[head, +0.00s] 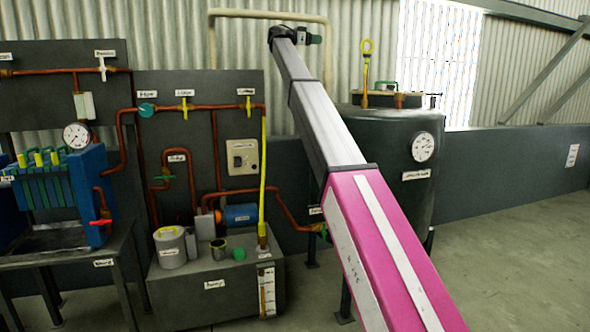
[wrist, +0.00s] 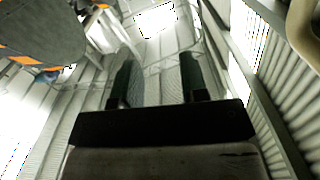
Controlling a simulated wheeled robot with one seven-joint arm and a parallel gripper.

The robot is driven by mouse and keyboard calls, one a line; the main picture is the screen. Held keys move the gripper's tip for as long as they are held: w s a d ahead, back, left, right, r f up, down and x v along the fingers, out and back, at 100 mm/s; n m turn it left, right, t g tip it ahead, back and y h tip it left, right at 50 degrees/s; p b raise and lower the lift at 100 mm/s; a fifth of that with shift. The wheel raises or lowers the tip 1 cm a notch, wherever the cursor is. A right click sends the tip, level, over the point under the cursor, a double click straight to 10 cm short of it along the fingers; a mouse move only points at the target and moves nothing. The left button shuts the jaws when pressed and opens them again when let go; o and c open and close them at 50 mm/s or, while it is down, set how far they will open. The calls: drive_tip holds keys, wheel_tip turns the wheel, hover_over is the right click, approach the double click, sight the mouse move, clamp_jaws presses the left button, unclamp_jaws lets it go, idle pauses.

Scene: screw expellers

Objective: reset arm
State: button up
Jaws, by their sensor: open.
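My arm, pink then grey, reaches up and away from the lower right of the head view, in front of the dark tank. My gripper (head: 312,39) is small at the far end of the arm, high near the corrugated wall and beside the beige pipe. In the wrist view my gripper (wrist: 159,78) shows two dark fingers standing apart with nothing between them. It is open and empty.
The dark tank (head: 398,205) with a gauge stands behind the arm. A beige pipe (head: 262,14) runs along the wall. The floor (head: 520,255) at right is clear.

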drive_tip(key=s+d+f+n+y, duration=0.2)
drive_tip(key=s+d+f+n, duration=0.1)
drive_tip(key=f, duration=1.4)
drive_tip(key=s+d+f+n+y, duration=0.2)
drive_tip(key=s+d+f+n, duration=0.1)
drive_tip(key=f, duration=1.3)
drive_tip(key=s+d+f+n+y, duration=0.3)
drive_tip(key=f, duration=1.4)
drive_tip(key=s+d+f+n+g+y, duration=0.2)
drive_tip(key=s+f+n+y, duration=0.1)
drive_tip(key=s+f, duration=1)
drive_tip(key=s+d+f+n+g+y, duration=0.1)
drive_tip(key=s+f+n+g+y, duration=0.1)
drive_tip(key=s+f, duration=1.15)
drive_tip(key=s+a+f+n+g+y, duration=0.1)
drive_tip(key=s+f+y, duration=0.4)
drive_tip(key=s+f, duration=1.1)
drive_tip(key=shift+s+f+n+g, duration=0.35)
drive_tip(key=shift+s+n, duration=0.35)
drive_tip(key=shift+s, duration=0.55)
